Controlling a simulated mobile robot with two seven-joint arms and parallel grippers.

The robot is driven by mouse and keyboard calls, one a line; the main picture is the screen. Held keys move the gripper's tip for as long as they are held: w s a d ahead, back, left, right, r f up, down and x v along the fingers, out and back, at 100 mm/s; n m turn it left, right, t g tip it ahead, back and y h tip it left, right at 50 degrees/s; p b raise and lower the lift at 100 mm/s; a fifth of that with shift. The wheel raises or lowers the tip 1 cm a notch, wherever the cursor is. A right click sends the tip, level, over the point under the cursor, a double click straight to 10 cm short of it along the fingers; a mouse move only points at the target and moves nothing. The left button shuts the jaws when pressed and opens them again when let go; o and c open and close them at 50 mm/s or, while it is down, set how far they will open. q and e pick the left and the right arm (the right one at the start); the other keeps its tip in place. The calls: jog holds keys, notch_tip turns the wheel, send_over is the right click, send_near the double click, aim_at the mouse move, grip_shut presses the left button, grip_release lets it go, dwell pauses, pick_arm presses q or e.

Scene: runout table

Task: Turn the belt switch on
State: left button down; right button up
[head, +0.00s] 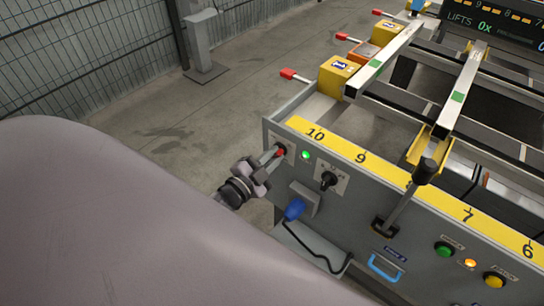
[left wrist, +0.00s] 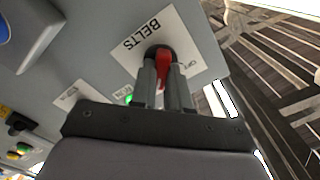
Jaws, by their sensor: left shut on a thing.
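The belt switch has a red handle (left wrist: 163,62) on a white plate (left wrist: 143,36) marked BELTS. OFF is printed beside the handle; any other marking there is hidden by my fingers. In the head view the red handle (head: 281,151) sits at the left end of the grey panel. My left gripper (head: 274,154) reaches it from the lower left. In the left wrist view the two fingers of my left gripper (left wrist: 163,88) stand on either side of the handle and are shut on it. I cannot tell which setting the switch points to. My right gripper is not in view.
A lit green lamp (head: 305,155) and a black knob (head: 328,179) are right of the switch. A blue plug (head: 294,209) with a black cable is below. A black-knobbed lever (head: 426,171) stands further right. My arm covers the lower left; bare floor lies beyond.

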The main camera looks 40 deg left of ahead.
pick_arm(q)
jog(key=c, duration=1.1)
grip_release()
jog(key=shift+s, duration=0.15)
jog(key=s, duration=0.7)
jog(key=shift+a, duration=0.3)
